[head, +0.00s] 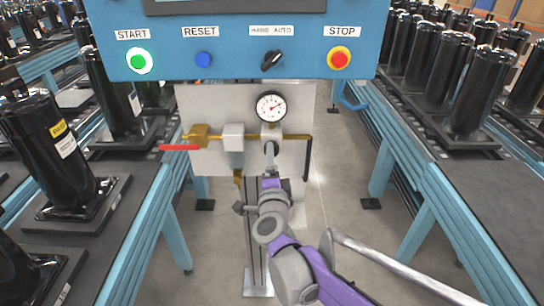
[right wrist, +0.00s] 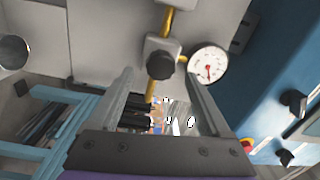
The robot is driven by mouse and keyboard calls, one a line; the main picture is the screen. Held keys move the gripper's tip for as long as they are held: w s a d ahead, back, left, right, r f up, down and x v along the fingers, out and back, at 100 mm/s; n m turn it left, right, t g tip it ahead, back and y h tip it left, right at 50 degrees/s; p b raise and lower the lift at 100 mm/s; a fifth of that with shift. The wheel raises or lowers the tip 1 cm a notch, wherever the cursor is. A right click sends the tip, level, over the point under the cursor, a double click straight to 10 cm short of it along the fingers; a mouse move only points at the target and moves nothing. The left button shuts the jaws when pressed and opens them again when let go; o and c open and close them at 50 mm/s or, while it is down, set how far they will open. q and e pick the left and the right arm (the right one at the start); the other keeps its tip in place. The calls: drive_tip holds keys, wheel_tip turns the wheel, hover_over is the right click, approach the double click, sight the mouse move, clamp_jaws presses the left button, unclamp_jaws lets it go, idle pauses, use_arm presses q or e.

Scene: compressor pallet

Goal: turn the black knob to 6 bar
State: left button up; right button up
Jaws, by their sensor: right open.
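The black knob (right wrist: 160,65) sits on a light regulator block, with the round white pressure gauge (right wrist: 208,63) beside it in the right wrist view. In the head view the gauge (head: 271,107) is above the regulator on a pale panel; its needle points to the upper right, but its numbers are too small to read. My right gripper (right wrist: 161,80) is open and empty, facing the knob, which shows between and just beyond the two fingertips. In the head view my right gripper (head: 271,160) largely hides the knob. My left gripper is not in view.
A blue control box (head: 240,45) overhangs the panel, with a black hand/auto switch (head: 271,60) and a red stop button (head: 340,59). A red lever (head: 180,147) sticks out left. A black-ended pipe (head: 308,158) hangs right. Conveyors with black compressors flank both sides.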

drive_tip(key=s, duration=0.8)
